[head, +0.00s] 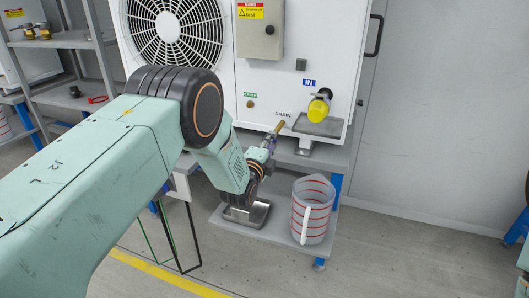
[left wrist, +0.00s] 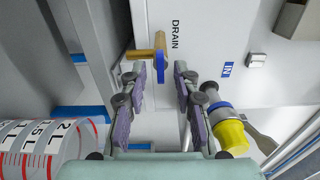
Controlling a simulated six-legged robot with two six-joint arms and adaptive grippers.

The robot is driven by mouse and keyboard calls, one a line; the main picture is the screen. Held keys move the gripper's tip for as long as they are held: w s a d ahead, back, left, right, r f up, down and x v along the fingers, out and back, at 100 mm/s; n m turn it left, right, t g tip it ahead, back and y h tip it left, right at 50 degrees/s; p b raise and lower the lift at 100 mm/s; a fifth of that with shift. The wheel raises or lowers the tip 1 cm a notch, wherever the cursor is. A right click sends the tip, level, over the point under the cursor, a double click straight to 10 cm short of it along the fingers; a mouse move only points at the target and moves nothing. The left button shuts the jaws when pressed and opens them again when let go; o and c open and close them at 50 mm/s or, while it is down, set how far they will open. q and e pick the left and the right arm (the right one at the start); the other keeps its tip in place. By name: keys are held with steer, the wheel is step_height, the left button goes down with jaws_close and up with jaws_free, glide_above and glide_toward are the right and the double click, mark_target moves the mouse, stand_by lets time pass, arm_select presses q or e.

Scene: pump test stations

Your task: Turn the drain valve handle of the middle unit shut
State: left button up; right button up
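The drain valve (head: 279,127) is a small brass fitting under the DRAIN label on the white unit's front panel. In the left wrist view the brass valve (left wrist: 141,54) has a short arm with a blue part (left wrist: 161,59), which looks like its handle. My left gripper (left wrist: 160,77) is open, its two purple-padded fingers spread left and right just short of the blue part, with gaps on both sides. In the head view the left gripper (head: 268,146) is close below the valve and partly hidden by its own wrist. My right gripper is not in view.
A yellow-capped IN connector (head: 318,109) juts out right of the drain above a grey ledge (head: 317,128). A clear measuring jug (head: 313,210) with red marks stands on the lower shelf (head: 278,228).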

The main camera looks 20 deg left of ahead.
arm_select(q)
steer(key=s, duration=1.1)
steer(key=shift+s+a, duration=0.2)
steer(key=shift+s, duration=0.1)
steer(key=s+f+n+g+p, duration=0.2)
steer(key=s+f+n+g, duration=0.7)
steer(key=s+f+n, duration=0.4)
steer(key=s+f+n+g+p, duration=0.1)
steer(key=s+n+g+p, duration=0.4)
steer(key=s, duration=2.6)
steer(key=a+n+g, duration=0.1)
steer(key=g, duration=0.3)
steer(key=shift+f+y+p, duration=0.3)
steer(key=shift+f+p, duration=0.1)
